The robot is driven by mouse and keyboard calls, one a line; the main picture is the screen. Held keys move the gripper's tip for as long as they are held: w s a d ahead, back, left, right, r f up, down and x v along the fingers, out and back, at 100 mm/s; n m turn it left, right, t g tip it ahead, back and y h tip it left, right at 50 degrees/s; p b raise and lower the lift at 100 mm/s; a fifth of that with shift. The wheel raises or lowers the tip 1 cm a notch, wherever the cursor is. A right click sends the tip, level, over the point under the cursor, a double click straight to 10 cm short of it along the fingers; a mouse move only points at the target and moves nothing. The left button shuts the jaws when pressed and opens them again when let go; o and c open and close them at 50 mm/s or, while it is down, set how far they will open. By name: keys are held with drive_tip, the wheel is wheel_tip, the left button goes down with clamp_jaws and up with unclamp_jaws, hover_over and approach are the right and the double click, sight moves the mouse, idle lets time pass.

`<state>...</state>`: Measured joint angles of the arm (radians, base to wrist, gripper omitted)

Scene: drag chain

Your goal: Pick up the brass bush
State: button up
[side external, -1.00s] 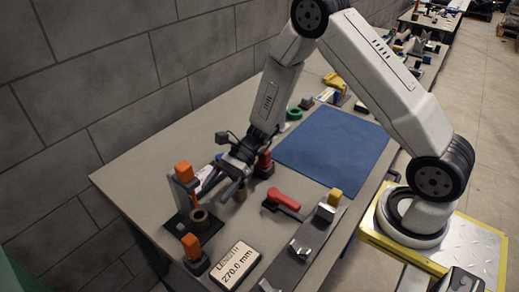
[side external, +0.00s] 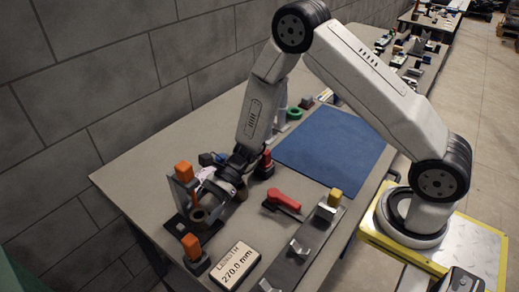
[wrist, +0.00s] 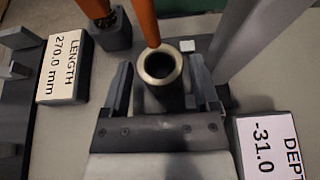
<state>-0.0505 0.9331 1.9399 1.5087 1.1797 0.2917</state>
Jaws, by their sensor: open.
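The brass bush (wrist: 161,64) is a short upright ring with a dark bore. In the wrist view it stands between my gripper's two dark fingers, with a gap on each side. In the side external view the bush (side external: 198,215) shows at the left of the bench, on a dark fixture plate, close by my fingertips. My gripper (wrist: 163,88) is open, reaching around the bush without visibly gripping it. In the side view my gripper (side external: 212,212) partly covers the fixture. The lower part of the bush is hidden.
Orange-topped posts (side external: 183,171) and (side external: 191,246) stand close beside the fixture. A length sign (side external: 235,265) reading 270.0 mm lies in front; a depth sign (wrist: 268,145) shows in the wrist view. A red-handled clamp (side external: 284,198) and a metal rail (side external: 305,248) lie to the right. The blue mat (side external: 335,145) is clear.

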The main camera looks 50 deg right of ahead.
drive_tip(key=shift+x, duration=0.95)
clamp_jaws()
